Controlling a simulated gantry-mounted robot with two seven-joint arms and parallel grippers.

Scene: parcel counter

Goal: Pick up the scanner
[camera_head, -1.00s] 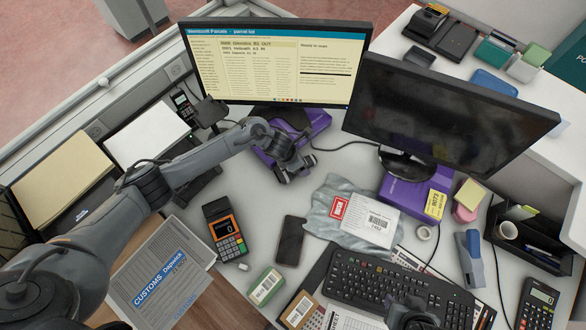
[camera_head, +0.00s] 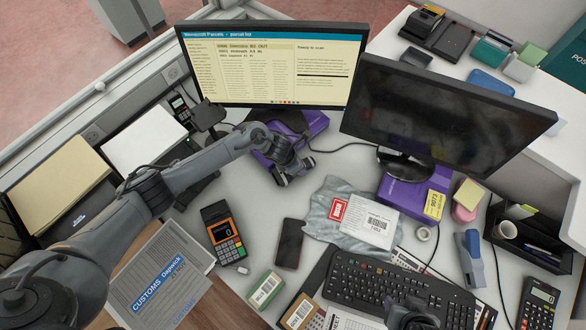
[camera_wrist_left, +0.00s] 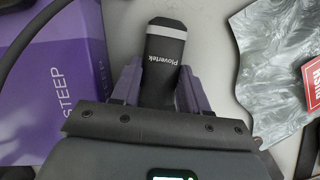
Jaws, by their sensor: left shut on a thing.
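My left gripper (camera_head: 283,178) is over the counter in front of the lit monitor. In the left wrist view its two purple-grey fingers (camera_wrist_left: 158,85) are shut on a dark device with a pale band and the word Plovertek, which looks like the scanner (camera_wrist_left: 163,62). The device lies between the fingers, its banded end pointing away from the wrist. In the head view the gripper mostly hides it, and I cannot tell whether it touches the counter. Part of my right gripper (camera_head: 408,314) shows at the bottom edge; its fingers are unclear.
A purple box (camera_head: 308,124) stands just behind my left gripper. A grey mailer (camera_head: 322,208) with a white label lies to its right. A phone (camera_head: 289,243), card terminal (camera_head: 223,232) and keyboard (camera_head: 385,283) lie nearer. A blue-grey handheld tool (camera_head: 470,258) lies at right.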

